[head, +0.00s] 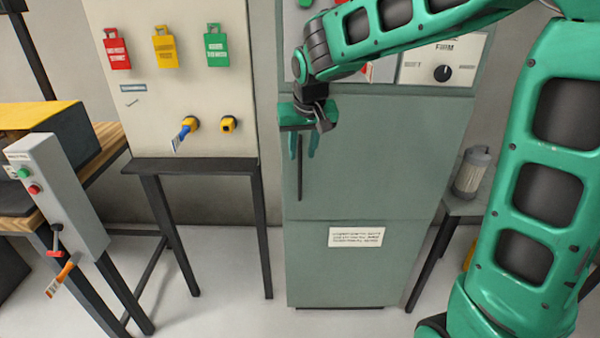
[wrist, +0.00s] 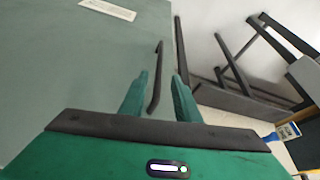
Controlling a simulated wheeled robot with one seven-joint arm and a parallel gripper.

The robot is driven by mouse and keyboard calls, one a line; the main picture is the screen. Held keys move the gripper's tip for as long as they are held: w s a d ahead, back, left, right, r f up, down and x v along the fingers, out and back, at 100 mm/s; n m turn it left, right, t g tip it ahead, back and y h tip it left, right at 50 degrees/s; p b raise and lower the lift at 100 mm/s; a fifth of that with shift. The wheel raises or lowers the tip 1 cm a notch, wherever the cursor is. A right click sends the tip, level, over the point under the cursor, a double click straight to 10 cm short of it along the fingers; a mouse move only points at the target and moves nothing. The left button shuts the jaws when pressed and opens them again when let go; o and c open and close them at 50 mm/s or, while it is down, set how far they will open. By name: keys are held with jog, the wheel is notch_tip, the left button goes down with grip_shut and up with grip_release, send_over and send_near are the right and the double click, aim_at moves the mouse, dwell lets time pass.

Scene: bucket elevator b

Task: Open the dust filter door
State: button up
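The dust filter door (head: 390,165) is the grey-green front panel of the tall cabinet, and it looks closed and flush. A dark vertical bar handle (head: 299,178) sits near its left edge. It also shows in the wrist view (wrist: 155,80). My gripper (head: 304,155) is at the handle's upper part, fingers pointing down in the head view. In the wrist view my green fingers (wrist: 160,80) are apart, with the handle appearing between them and a gap on each side. I cannot tell how deep the handle lies between them.
A board with red, yellow and green tags (head: 163,50) stands left on a dark-legged table. A control box with buttons (head: 55,195) is at far left. A grey cylindrical filter (head: 471,172) stands on a small table at right. Floor before the cabinet looks clear.

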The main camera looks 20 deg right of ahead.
aim_at(301, 168)
jog(key=x, duration=1)
jog(key=shift+s+d+f, duration=0.1)
jog(key=shift+d, duration=0.05)
